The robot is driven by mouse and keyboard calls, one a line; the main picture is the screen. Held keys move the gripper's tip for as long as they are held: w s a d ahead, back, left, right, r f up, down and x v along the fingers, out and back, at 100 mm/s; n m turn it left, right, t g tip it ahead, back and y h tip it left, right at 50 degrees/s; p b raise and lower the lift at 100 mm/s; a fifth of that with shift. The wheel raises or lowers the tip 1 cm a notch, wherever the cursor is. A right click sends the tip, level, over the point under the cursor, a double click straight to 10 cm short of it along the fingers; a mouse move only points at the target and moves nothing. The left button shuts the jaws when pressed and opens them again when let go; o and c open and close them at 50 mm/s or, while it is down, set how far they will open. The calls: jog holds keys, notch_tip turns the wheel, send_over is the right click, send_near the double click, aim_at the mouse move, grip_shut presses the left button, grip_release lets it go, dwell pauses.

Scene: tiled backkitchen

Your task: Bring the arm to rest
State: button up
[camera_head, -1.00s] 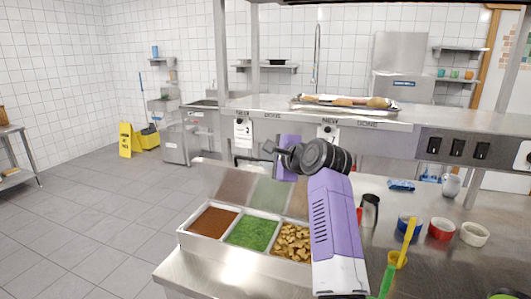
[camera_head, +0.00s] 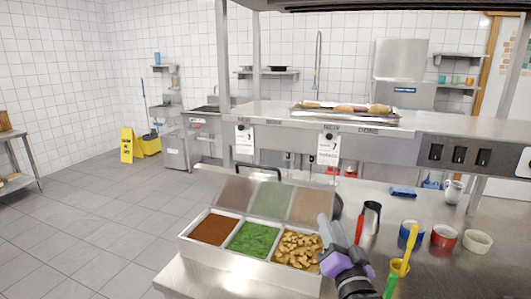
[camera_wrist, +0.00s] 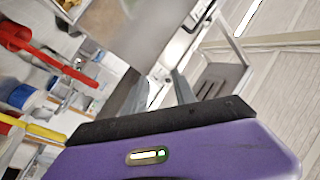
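My gripper (camera_head: 329,224) is low at the front of the steel counter (camera_head: 420,222), just right of the topping bin with nut-like pieces (camera_head: 297,250). Its grey fingers point up and away from the camera. In the wrist view the fingers (camera_wrist: 158,82) stand apart with nothing seen between them, so it is open and empty. The purple wrist body shows at the bottom of that view.
A red-handled dark container (camera_head: 371,217), yellow utensil (camera_head: 407,248) and blue (camera_head: 410,232), red (camera_head: 443,238) and white (camera_head: 477,241) bowls stand to the right. A raised shelf (camera_head: 280,112) carries a food tray (camera_head: 345,114).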

jog(key=s+d+f+n+g, duration=0.1)
jog(key=s+f, duration=0.3)
jog(key=s, duration=1.3)
jog(key=s+d+f+n+g+h, duration=0.1)
jog(key=s+f, duration=0.4)
jog(key=s, duration=1.2)
jog(key=s+d+f+n+g, duration=0.2)
jog(key=s+f+n+g, duration=0.1)
jog(key=s, duration=1.4)
notch_tip(320, 180, down, 2)
jog(key=shift+s+d+n+h, duration=0.2)
jog(key=shift+d+n+h, duration=0.1)
jog(key=shift+n+h, duration=0.15)
